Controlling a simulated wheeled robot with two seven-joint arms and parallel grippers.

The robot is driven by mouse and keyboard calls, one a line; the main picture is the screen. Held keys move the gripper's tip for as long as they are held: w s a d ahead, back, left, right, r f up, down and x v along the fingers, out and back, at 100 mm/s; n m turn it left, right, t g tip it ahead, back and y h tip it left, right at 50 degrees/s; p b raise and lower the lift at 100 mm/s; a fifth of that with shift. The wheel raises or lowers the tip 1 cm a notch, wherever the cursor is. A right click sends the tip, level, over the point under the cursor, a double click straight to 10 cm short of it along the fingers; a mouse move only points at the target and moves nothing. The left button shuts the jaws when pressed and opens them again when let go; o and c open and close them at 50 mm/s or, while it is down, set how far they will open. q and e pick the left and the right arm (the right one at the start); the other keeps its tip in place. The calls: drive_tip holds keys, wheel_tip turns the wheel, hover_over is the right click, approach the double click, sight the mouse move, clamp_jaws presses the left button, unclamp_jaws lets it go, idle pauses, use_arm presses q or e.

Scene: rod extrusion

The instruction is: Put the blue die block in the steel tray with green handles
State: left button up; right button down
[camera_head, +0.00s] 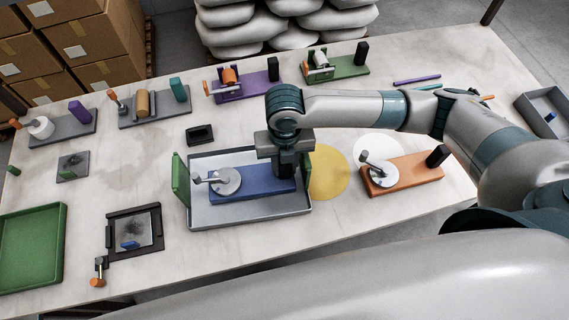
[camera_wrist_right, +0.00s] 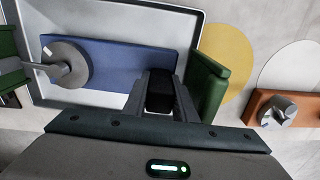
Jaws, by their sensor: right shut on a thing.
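The blue die block (camera_head: 252,186) is a long blue base with a grey disc and lever at its left end and a dark post at its right end. It lies within the outline of the steel tray (camera_head: 205,217). I cannot tell whether it touches the tray floor. The tray has an upright green handle (camera_head: 180,179) at its left; the other green handle shows in the wrist view (camera_wrist_right: 208,85). My right gripper (camera_head: 284,168) points down and is shut on the block's black post (camera_wrist_right: 159,92). My left gripper is out of view.
An orange block (camera_head: 410,172) stands right of the tray, near yellow (camera_head: 327,174) and white discs on the table. A black-framed fixture (camera_head: 134,250) and a green tray (camera_head: 30,245) lie left. Several similar blocks line the back. A grey bin (camera_head: 530,105) stands far right.

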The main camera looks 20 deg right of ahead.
drive_tip(key=c, duration=1.7)
unclamp_jaws()
drive_tip(key=shift+f, duration=0.1)
wheel_tip(320, 180, up, 11)
drive_tip(key=b, duration=0.2)
drive_tip(key=shift+b, duration=0.4)
drive_tip(key=shift+r, duration=0.65)
